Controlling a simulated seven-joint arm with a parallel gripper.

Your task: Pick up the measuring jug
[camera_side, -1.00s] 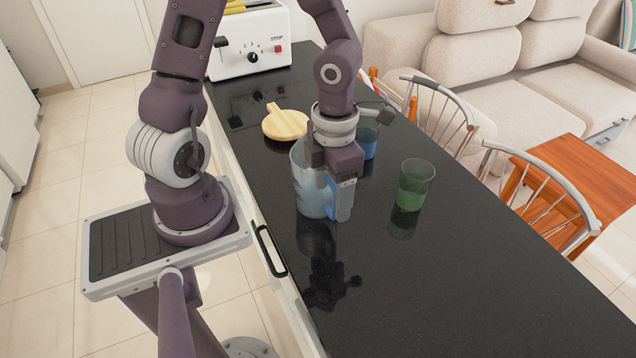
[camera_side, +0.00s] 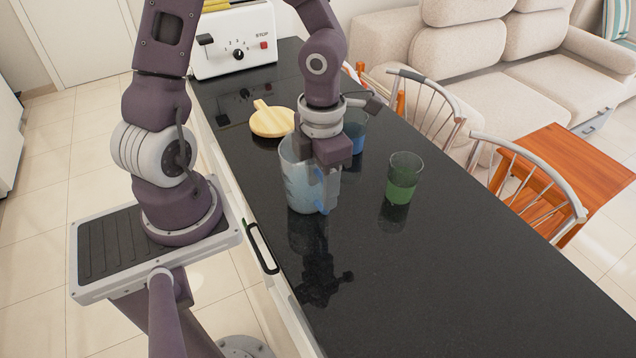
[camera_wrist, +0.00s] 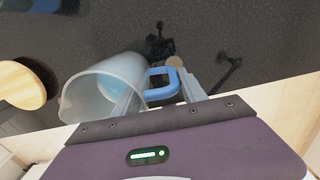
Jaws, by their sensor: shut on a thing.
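The measuring jug (camera_side: 297,178) is a clear, bluish jug with a blue handle, upright on the black counter (camera_side: 400,270). In the wrist view the jug (camera_wrist: 98,90) is at the left, its mouth facing left, and its blue handle (camera_wrist: 158,72) reaches between the fingers. My gripper (camera_side: 328,190) is shut on the handle, at the jug's right side in the side view. In the wrist view one finger of my gripper (camera_wrist: 162,98) lies between jug wall and handle, the other outside the handle. I cannot see any gap under the jug.
A glass with green liquid (camera_side: 402,180) stands right of the jug, and a glass with blue liquid (camera_side: 354,135) behind my gripper. A round wooden board (camera_side: 271,121) and a toaster (camera_side: 236,42) are farther back. The front of the counter is clear.

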